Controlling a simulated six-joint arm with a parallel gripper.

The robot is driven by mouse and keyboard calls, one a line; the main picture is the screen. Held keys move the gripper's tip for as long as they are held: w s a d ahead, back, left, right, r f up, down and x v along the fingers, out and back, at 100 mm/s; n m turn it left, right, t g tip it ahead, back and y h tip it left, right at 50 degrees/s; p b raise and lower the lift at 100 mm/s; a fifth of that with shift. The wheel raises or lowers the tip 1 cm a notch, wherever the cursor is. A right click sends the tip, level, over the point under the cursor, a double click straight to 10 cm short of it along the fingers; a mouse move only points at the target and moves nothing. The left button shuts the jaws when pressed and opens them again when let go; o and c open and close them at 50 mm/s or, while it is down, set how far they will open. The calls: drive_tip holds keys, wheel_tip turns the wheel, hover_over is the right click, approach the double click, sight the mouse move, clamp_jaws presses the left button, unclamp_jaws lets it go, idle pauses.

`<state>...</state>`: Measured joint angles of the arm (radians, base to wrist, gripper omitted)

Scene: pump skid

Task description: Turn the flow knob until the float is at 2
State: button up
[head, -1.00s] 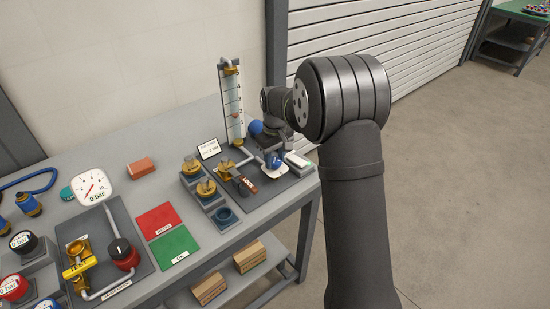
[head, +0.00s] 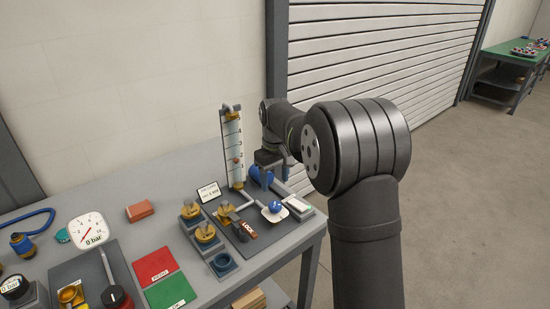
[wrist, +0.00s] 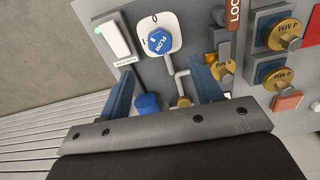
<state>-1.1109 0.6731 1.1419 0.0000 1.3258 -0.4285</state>
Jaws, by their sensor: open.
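The flow knob (head: 274,207) is blue and sits on a white dial plate on the bench panel. It also shows in the wrist view (wrist: 160,40), marked FLOW, with a 0 on the plate. The upright flow tube (head: 233,150) has a scale with 1 to 4. Its small reddish float (head: 237,160) looks to be between 1 and 2, too small to read exactly. My gripper (head: 268,178) is open, above and behind the knob, apart from it. In the wrist view its blue fingers (wrist: 163,82) are spread, with the knob beyond them.
A blue rounded part (wrist: 147,104) shows between the fingers. A white box (head: 299,207) stands right of the knob. A brown LOCK tag (head: 245,229) and brass valves (head: 205,233) are to the left. Red (head: 155,266) and green mats lie further left.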

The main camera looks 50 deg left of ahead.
wheel_tip(320, 180, up, 8)
hover_over(275, 205)
drive_tip(key=shift+f, duration=0.1)
idle(0.6)
wheel_tip(275, 205, down, 17)
drive_tip(key=shift+f, duration=0.15)
idle(0.5)
drive_tip(key=shift+f, duration=0.1)
drive_tip(key=shift+n, duration=0.8)
wheel_tip(275, 205, up, 18)
drive_tip(key=w+d+m, duration=0.7)
drive_tip(key=w+d, duration=0.7)
drive_tip(key=d, duration=0.3)
drive_tip(key=shift+d, duration=0.2)
idle(1.0)
